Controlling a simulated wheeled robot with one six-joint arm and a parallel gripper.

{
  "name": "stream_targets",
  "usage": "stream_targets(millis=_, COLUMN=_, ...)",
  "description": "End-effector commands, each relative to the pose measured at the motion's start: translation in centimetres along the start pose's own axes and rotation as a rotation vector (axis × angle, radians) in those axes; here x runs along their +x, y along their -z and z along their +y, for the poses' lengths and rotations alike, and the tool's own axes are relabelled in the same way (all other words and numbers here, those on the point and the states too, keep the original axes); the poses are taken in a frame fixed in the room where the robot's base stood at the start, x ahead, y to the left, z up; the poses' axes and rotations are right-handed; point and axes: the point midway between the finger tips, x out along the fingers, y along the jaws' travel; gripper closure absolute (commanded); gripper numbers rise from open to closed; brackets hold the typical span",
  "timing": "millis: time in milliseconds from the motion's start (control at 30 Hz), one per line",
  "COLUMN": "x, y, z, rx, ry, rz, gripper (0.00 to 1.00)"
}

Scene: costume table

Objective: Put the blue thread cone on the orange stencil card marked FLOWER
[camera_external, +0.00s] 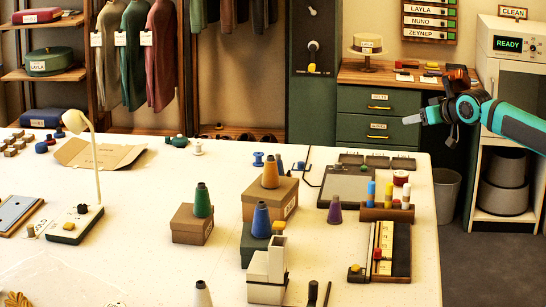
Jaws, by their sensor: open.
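The blue thread cone (261,220) stands upright on a dark green box (254,247) near the middle of the table, partly behind a pale blocky object. No orange stencil card marked FLOWER can be made out in this view. My gripper (412,119) is at the upper right, beyond the table's back right corner. It points left, is open and holds nothing that I can see. It is well apart from the blue cone.
A green cone (202,202) and an orange cone (270,175) stand on brown boxes around the blue cone. A lamp (85,180) rises at the left. The table's left-centre (140,230) is mostly clear.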

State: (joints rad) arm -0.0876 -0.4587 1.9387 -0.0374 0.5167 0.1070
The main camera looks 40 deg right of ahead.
Motion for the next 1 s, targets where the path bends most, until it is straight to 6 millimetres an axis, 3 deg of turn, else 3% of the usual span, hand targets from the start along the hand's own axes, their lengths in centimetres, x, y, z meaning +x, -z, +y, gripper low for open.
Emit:
stream_targets(millis=200, x=-5.5, y=-4.3, z=1.5, rx=-0.012, ry=-0.011, rz=0.121, gripper=0.46)
stream_targets(millis=500, x=-11.5, y=-11.0, z=3.1, rx=-0.033, ry=-0.034, rz=0.281, gripper=0.46)
stream_targets(millis=733, x=-13.9, y=-14.7, z=3.7, rx=-0.046, ry=-0.05, rz=0.361, gripper=0.46)
stream_targets(millis=1000, x=-14.4, y=-15.5, z=3.8, rx=-0.05, ry=-0.054, rz=0.38, gripper=0.46)
